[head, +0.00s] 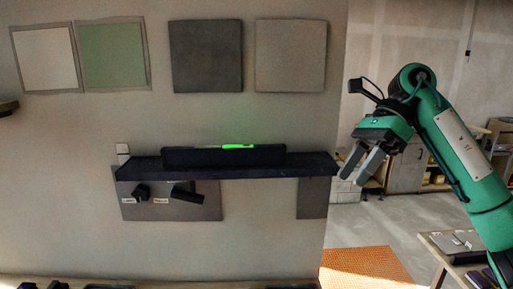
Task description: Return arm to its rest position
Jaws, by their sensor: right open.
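My right arm, teal with a pale panel, comes in from the right. Its gripper (355,176) is open and empty, with two grey fingers apart and pointing down and left. It appears just right of the dark ledge (310,166) on the wall. A dark level-like bar (190,158) with a glowing green strip rests on the ledge, apart from the gripper. Four square tiles are above: white (47,59), green (113,56), dark grey (206,56) and light grey-beige (291,55). My left gripper does not show.
Below the ledge is a grey panel (170,210) with two dark labelled fittings. A small dark object (8,107) juts in at the left edge. An orange mat (365,267) lies on the floor, and a table (440,245) stands at lower right. Room shows around the gripper.

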